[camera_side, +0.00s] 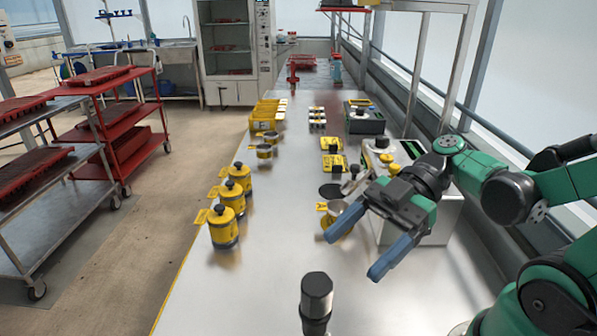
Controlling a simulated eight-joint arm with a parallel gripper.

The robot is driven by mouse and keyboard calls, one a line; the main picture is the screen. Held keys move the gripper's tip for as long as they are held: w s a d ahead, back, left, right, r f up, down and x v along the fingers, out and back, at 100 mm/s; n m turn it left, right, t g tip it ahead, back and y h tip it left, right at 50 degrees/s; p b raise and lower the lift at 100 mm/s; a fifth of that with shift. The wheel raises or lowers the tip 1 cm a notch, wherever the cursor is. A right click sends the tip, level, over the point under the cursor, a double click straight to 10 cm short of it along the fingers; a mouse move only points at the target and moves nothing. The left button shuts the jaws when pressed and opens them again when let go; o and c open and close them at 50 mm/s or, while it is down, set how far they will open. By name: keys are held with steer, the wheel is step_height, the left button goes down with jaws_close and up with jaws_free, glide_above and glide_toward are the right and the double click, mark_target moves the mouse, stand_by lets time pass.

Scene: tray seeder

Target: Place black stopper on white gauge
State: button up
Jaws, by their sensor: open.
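My gripper (352,255) is open and empty, with its two blue fingers apart over the right part of the metal bench. Nothing is clearly a white gauge. No single black stopper can be told for certain. Black knobs top several yellow canisters, including the nearest canister (224,232) left of my gripper. Small black pieces (334,144) sit on yellow plates further back. A black-topped cylinder (317,293) stands upright at the near edge of the picture, below my gripper. A yellow cup (337,222) is partly hidden behind my left finger.
A metal box with yellow knobs (435,228) stands behind my gripper. A black disc (330,190) lies on the bench (275,270). Yellow bins (264,115) and a dark box (364,121) are further back. The bench between canisters and gripper is mostly clear. Red carts stand left.

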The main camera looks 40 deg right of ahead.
steer(key=shift+d, duration=0.25)
steer(key=w+d+f+m+t+h, duration=0.2)
steer(key=w+d+m+t+h, duration=0.3)
steer(key=m+h, duration=0.8)
steer(key=w+d+m, duration=0.1)
steer(key=w+m, duration=0.1)
steer(key=m, duration=0.1)
steer(key=shift+w+d, duration=0.2)
steer(key=shift+d, duration=0.1)
steer(key=shift+f, duration=0.15)
